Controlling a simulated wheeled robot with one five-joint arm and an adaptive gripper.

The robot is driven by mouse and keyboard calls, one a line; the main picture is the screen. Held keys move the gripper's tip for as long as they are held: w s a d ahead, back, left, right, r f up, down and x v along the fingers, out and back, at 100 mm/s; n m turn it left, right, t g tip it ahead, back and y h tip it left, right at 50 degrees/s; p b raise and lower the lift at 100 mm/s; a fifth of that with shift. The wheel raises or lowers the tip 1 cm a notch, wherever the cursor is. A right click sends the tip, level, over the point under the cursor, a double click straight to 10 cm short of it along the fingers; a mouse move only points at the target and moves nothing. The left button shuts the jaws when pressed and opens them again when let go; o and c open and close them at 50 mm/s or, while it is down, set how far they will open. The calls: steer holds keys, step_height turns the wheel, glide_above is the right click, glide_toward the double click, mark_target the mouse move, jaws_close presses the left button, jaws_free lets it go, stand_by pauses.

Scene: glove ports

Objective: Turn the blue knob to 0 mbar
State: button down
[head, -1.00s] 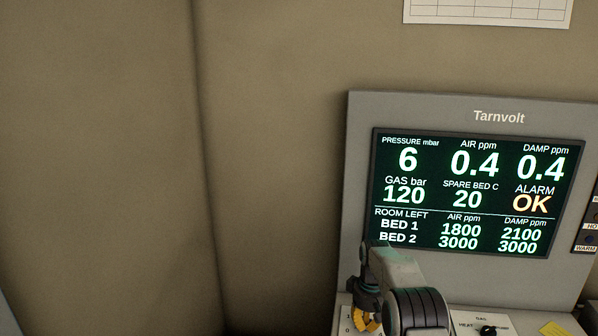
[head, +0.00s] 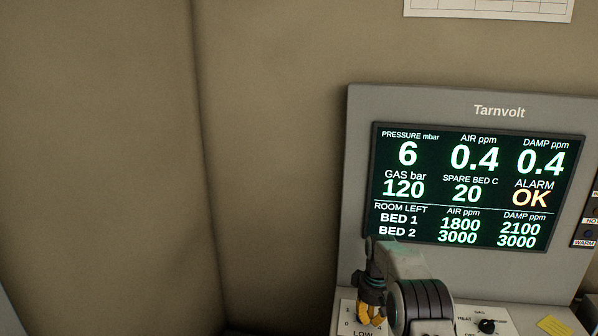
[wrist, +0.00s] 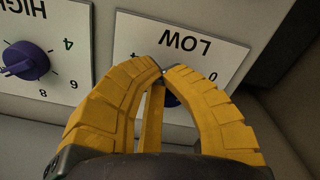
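A dark blue knob (wrist: 172,100) on the white LOW plate (wrist: 205,62) is mostly hidden behind my yellow fingers in the wrist view. Its pointer cannot be read. Whether the tips grip the knob cannot be seen. In the head view my gripper (head: 371,308) is above the LOW plate (head: 362,333) at the panel's lower left. The screen (head: 470,190) reads PRESSURE 6 mbar and ALARM OK.
A second blue-purple knob (wrist: 27,60) sits on the HIGH plate (wrist: 68,85), left of my fingers in the wrist view. A black knob (head: 487,326) and a yellow note (head: 553,325) are to the right in the head view. The wall left of the panel is bare.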

steer(key=shift+s, duration=0.15)
steer(key=shift+r, duration=0.2)
step_height(320, 180, up, 4)
steer(key=p, duration=0.3)
steer(key=shift+r, duration=0.8)
